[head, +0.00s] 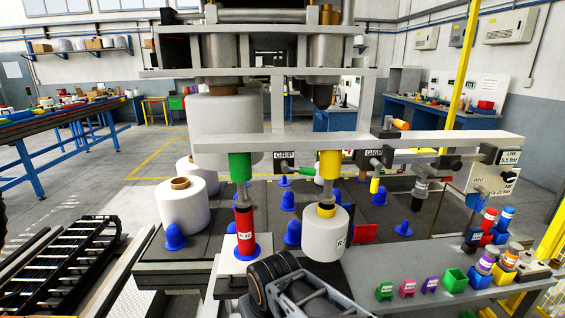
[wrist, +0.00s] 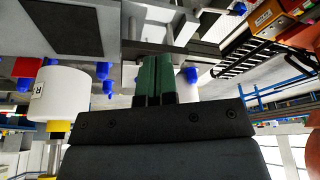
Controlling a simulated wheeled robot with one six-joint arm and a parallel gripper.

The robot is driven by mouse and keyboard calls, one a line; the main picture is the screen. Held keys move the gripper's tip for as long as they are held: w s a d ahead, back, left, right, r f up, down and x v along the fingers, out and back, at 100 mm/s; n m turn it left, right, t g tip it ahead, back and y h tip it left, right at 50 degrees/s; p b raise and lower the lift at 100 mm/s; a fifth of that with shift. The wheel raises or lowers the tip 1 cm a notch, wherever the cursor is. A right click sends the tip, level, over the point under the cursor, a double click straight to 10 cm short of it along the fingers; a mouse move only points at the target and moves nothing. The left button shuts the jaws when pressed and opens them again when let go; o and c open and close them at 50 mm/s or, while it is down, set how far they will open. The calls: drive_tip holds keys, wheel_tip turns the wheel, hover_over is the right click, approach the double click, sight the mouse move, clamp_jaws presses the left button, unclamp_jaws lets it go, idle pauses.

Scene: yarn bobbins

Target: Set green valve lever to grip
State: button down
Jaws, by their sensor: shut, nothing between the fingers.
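A green collar (head: 240,167) hangs from the grey beam above a red cylinder (head: 244,222). Further right, a second GRIP label (head: 374,154) has a lever with a yellow handle (head: 374,185) pointing down. A lever with an orange handle (head: 400,124) sticks out above the beam. My gripper (wrist: 153,78) is shut and empty in the wrist view, its dark green fingers together. My gripper's fingertips do not show in the head view.
A white bobbin (head: 325,235) hangs under the yellow collar (head: 329,163); it also shows in the wrist view (wrist: 58,93). Another bobbin (head: 182,206) stands at left. Blue pegs (head: 292,232) dot the dark table. A grey shelf (head: 420,265) with small coloured bins is at right.

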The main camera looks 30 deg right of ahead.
drive_tip(key=shift+a, duration=0.1)
drive_tip(key=w+d+r+m+t+p, duration=0.1)
drive_tip(key=w+d+r+m+p, duration=0.3)
drive_tip(key=r, duration=0.6)
drive_tip(key=w+d+r+n+t+p, duration=0.1)
drive_tip(key=w+d+r+p, duration=0.1)
drive_tip(key=w+d+r, duration=0.55)
drive_tip(key=d+r+m+p, duration=0.1)
drive_tip(key=d+r+p, duration=0.1)
drive_tip(key=d+r, duration=0.4)
drive_tip(key=w+d+r+m+t+h+p, duration=0.1)
drive_tip(key=d+r, duration=0.5)
drive_tip(key=r, duration=0.6)
drive_tip(key=shift+d+m+p, duration=0.15)
drive_tip(key=shift+m+p, duration=0.25)
drive_tip(key=shift+p, duration=0.35)
drive_tip(key=shift+r, duration=0.1)
drive_tip(key=p, duration=0.2)
hover_over(311, 170)
drive_tip(key=f, duration=0.8)
drive_tip(key=shift+w+d, duration=0.15)
drive_tip(key=shift+d, duration=0.25)
drive_tip(key=shift+a+f, duration=0.2)
drive_tip(key=shift+f, duration=0.9)
drive_tip(key=shift+a+f, duration=0.25)
drive_tip(key=shift+f, duration=0.7)
